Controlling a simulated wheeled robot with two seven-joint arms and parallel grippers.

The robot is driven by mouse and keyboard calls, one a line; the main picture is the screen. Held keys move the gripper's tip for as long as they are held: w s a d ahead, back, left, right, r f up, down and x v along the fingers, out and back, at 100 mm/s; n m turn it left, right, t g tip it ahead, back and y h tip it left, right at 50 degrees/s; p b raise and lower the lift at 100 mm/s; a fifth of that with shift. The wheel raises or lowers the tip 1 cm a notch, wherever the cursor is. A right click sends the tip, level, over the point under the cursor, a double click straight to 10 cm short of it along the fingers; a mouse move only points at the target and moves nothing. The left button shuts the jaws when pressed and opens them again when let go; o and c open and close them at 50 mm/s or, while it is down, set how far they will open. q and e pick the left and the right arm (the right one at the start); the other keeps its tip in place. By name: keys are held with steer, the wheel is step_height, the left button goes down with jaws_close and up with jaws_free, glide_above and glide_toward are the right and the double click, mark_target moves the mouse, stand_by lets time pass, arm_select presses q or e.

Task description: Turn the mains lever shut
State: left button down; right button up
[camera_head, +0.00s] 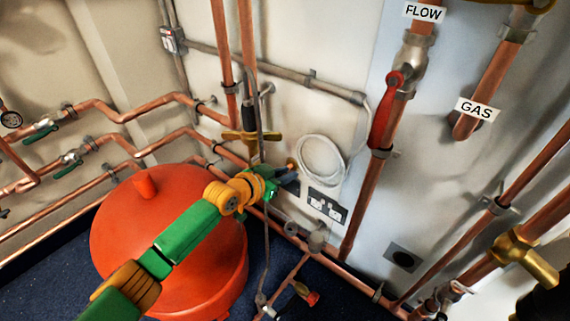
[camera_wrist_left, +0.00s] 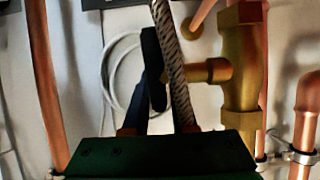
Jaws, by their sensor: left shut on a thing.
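My left arm reaches over the red vessel to the wall pipes, and my left gripper (camera_head: 287,180) is at the brass valve (camera_head: 252,150). In the left wrist view the brass valve body (camera_wrist_left: 241,75) stands at the right, with a short stem toward the left. At the stem's end is a dark, rounded handle, seemingly the mains lever (camera_wrist_left: 157,92), between the fingers. The gripper is shut on it, though the exact contact is partly hidden by a braided hose (camera_wrist_left: 176,65). My right gripper is not clearly seen.
The red vessel (camera_head: 140,235) stands under my left arm. A red lever (camera_head: 384,115) sits on the FLOW pipe at the right. Green levers (camera_head: 66,170) are at the far left. A white cable coil (camera_head: 320,160) and a socket (camera_head: 327,204) are close to the gripper.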

arm_select(q)
steer(key=shift+f+g+y+p, duration=0.25)
steer(key=shift+g+y+p, duration=0.4)
steer(key=shift+g, duration=0.25)
arm_select(e)
steer(key=shift+s+d, duration=0.7)
steer(key=shift+s, duration=0.05)
arm_select(q)
steer(key=shift+f, duration=0.1)
arm_select(e)
steer(key=shift+s, duration=0.1)
arm_select(q)
steer(key=c, duration=0.7)
jaws_free()
arm_select(e)
steer(key=shift+r, duration=0.1)
